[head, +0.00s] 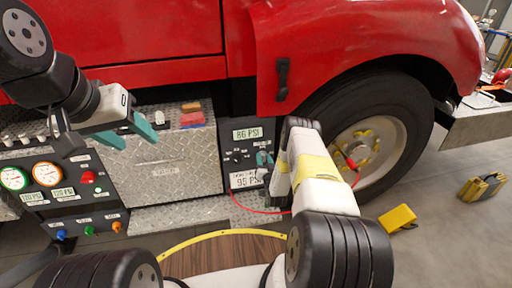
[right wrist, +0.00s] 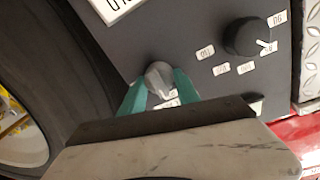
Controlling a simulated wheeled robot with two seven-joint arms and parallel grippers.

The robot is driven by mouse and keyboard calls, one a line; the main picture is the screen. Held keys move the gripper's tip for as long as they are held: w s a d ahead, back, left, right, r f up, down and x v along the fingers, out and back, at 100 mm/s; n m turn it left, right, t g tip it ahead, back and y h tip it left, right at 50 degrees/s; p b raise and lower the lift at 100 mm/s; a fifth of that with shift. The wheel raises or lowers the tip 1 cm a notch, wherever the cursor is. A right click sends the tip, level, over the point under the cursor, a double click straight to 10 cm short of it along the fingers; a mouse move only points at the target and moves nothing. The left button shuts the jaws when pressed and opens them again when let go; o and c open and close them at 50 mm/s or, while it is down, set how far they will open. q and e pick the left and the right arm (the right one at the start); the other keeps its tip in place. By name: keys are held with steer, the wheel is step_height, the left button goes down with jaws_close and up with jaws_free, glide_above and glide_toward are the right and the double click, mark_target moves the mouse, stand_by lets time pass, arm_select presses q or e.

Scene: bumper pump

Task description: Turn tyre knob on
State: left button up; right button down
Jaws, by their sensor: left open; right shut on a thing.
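A dark control panel (head: 227,146) stands beside the truck's front tyre (head: 405,108), with displays reading 86 PSI and 95 PSI. In the right wrist view a small grey knob (right wrist: 158,76) on the panel sits between the teal fingers of my right gripper (right wrist: 158,92), which is shut on it. A label below the knob is partly hidden. A larger black knob (right wrist: 247,37) with several labels around it is to the right; it also shows in the head view (head: 238,157). My left gripper (head: 130,132) is open and empty, in front of the diamond-plate box.
A gauge panel (head: 85,198) with buttons and dials is at the left. A red hose (head: 262,211) runs from the panel area toward the wheel. Yellow chocks (head: 398,218) lie on the floor at right. A wooden round top (head: 225,255) is in front.

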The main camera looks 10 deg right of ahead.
steer(key=shift+m, duration=0.3)
steer(key=m, duration=0.3)
steer(key=shift+d+m, duration=0.15)
steer(key=shift+m, duration=0.25)
steer(key=m, duration=0.4)
steer(key=shift+g, duration=0.3)
steer(key=m, duration=0.4)
steer(key=shift+d+f+m+y, duration=0.1)
steer(key=shift+f+m+y, duration=0.05)
steer(key=shift+m+y, duration=0.45)
steer(key=shift+m, duration=1.8)
steer(key=c, duration=0.9)
jaws_free()
